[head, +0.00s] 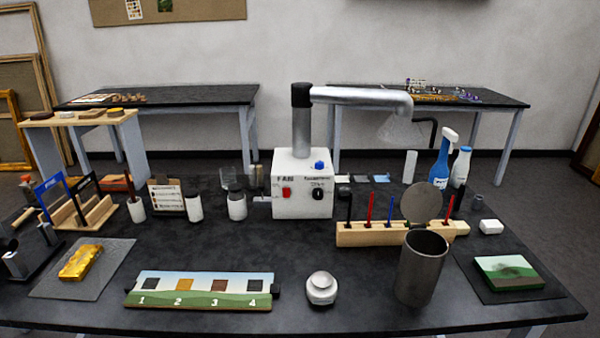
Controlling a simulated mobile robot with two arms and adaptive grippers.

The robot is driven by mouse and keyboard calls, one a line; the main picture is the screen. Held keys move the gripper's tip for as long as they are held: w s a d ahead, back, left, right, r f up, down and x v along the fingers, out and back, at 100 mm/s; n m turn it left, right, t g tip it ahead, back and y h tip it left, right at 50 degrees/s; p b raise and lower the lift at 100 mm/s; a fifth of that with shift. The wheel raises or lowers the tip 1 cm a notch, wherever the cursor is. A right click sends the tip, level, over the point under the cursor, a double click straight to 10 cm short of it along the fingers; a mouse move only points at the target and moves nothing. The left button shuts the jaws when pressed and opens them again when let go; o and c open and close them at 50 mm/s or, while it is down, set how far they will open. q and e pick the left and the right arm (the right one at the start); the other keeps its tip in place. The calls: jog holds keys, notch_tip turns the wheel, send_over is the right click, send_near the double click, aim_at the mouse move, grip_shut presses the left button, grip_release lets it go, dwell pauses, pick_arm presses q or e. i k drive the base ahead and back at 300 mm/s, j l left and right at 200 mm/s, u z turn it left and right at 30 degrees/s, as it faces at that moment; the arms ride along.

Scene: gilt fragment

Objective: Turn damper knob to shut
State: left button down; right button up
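A white fan box (302,203) stands at the back middle of the dark table, with a metal duct (360,96) rising from it and bending right to a clear hood. Its front carries a red switch (286,191) under a label that seems to read FAN. To the right, a dark knob (318,194) sits by small lettering too blurred to read surely; it looks like the damper knob, but its setting cannot be told. A blue knob-like part (319,166) is above it. Neither of my grippers is in view.
White jars (237,206) stand left of the box. A strip of table directly before the box is clear.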

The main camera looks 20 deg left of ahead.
aim_at(318, 193)
jog(key=i+l+u, duration=0.2)
jog(key=l, duration=0.15)
jog(key=i+l+u, duration=0.2)
jog(key=l, duration=0.15)
jog(key=i+l+u, duration=0.1)
jog(key=l+u, duration=0.15)
jog(key=l, duration=0.1)
